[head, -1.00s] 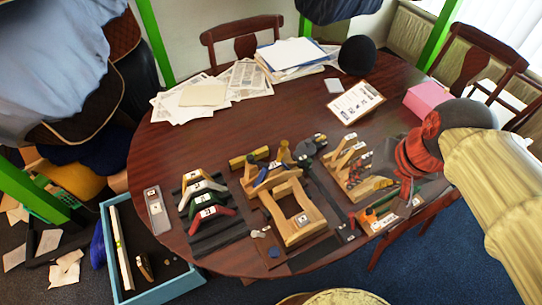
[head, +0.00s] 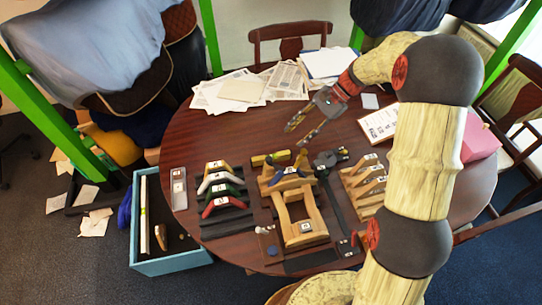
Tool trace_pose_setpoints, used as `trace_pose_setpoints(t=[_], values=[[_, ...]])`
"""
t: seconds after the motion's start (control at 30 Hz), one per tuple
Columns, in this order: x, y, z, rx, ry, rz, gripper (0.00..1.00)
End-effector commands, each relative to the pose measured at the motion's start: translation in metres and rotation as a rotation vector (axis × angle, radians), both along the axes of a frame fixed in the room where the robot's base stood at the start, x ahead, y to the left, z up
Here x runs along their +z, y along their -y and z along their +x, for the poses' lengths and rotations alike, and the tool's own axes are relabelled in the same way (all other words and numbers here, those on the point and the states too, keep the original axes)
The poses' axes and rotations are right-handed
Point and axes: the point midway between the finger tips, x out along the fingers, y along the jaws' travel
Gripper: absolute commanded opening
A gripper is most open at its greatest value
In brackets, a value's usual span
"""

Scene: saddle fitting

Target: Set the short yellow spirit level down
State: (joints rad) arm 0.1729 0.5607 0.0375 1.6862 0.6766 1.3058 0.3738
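A short yellow bar (head: 270,158), which looks like the short yellow spirit level, lies on the table behind the wooden saddle frame (head: 313,212). Its vial is too small to make out. My gripper (head: 297,136) is above the table, up and to the right of the yellow bar and apart from it. Its two fingers are spread, with nothing visible between them.
Coloured saddle-shaped pieces (head: 220,190) stand left of the frame, and wooden pieces (head: 365,180) stand to its right. Papers (head: 240,90) cover the table's back. A blue crate (head: 172,265) with a long pale bar (head: 144,220) stands at the left.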

Motion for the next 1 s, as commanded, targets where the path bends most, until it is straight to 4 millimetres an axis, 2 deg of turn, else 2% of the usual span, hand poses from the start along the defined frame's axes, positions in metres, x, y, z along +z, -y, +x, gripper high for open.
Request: trace_pose_setpoints(t=[0.03,0.2,0.5,0.7,0.83,1.0], values=[[-0.014,0.000,0.010,-0.027,-0.042,0.028,0.38],[-0.056,-0.001,0.035,-0.113,-0.161,0.121,0.38],[-0.134,-0.002,0.062,-0.254,-0.355,0.275,0.38],[-0.162,-0.001,0.068,-0.304,-0.419,0.331,0.38],[-0.169,-0.006,0.068,-0.313,-0.432,0.344,0.38],[-0.177,-0.022,0.065,-0.313,-0.434,0.343,0.38]])
